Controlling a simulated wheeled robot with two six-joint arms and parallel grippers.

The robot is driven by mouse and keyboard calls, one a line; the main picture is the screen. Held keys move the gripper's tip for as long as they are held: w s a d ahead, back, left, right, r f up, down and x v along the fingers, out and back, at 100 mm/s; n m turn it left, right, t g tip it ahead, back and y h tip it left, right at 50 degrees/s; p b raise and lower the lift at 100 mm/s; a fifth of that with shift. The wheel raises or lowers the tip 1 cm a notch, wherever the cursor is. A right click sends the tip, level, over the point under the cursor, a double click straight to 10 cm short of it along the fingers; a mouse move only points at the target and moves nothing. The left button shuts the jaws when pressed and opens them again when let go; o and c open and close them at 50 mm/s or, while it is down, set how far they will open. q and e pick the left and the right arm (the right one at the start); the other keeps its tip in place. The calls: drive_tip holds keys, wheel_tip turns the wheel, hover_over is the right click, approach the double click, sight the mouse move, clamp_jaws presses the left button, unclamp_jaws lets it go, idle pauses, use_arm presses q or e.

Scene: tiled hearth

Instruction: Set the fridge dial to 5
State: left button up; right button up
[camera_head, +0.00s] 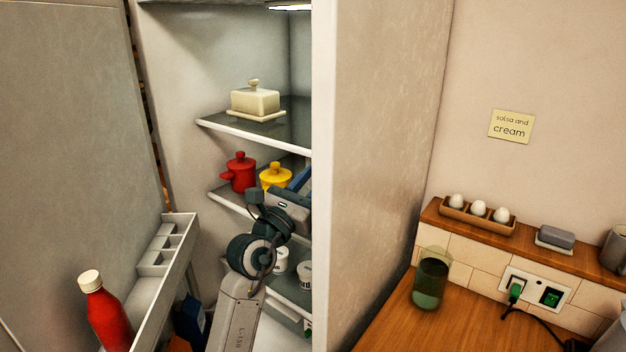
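The fridge stands open, and its near right side wall (380,150) cuts across the middle of the view. One arm, which I take as my left by its L marking, reaches up from the bottom into the fridge. Its gripper (303,180) is at the shelves' right end, beside a yellow pot. The fridge's edge hides part of it, so I cannot see whether its fingers are open or shut. The dial is not visible; the inside right wall is hidden from here. My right gripper is not in view.
Shelves hold a cream butter dish (255,102), red pot (239,172), yellow pot (274,177) and white jars (305,274). The open door (75,140) has a rack (165,275) and red bottle (108,315). A green glass (431,280) stands on the wooden counter (400,325).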

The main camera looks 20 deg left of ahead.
use_arm(q)
drive_tip(key=c, duration=0.6)
drive_tip(key=shift+c, duration=0.2)
drive_tip(key=shift+f+m+h+b, duration=0.15)
drive_tip(key=shift+m+h+b, duration=0.25)
drive_tip(key=shift+m+b, duration=0.3)
clamp_jaws()
use_arm(e)
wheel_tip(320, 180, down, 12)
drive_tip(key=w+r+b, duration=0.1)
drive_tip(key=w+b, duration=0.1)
drive_tip(key=b, duration=0.9)
use_arm(q)
drive_tip(key=shift+s+d+f+m+g+h+b, duration=0.1)
drive_tip(key=shift+m+g+h+b, duration=0.85)
drive_tip(key=shift+m, duration=2.55)
drive_tip(key=shift+w+r+m+g+h+b, duration=0.1)
drive_tip(key=shift+m+g+h+b, duration=0.25)
drive_tip(key=shift+m+g, duration=2.2)
drive_tip(key=shift+s+d+f+m+g+h+b, duration=0.1)
drive_tip(key=shift+m+g+h+b, duration=0.4)
drive_tip(key=shift+m, duration=3.95)
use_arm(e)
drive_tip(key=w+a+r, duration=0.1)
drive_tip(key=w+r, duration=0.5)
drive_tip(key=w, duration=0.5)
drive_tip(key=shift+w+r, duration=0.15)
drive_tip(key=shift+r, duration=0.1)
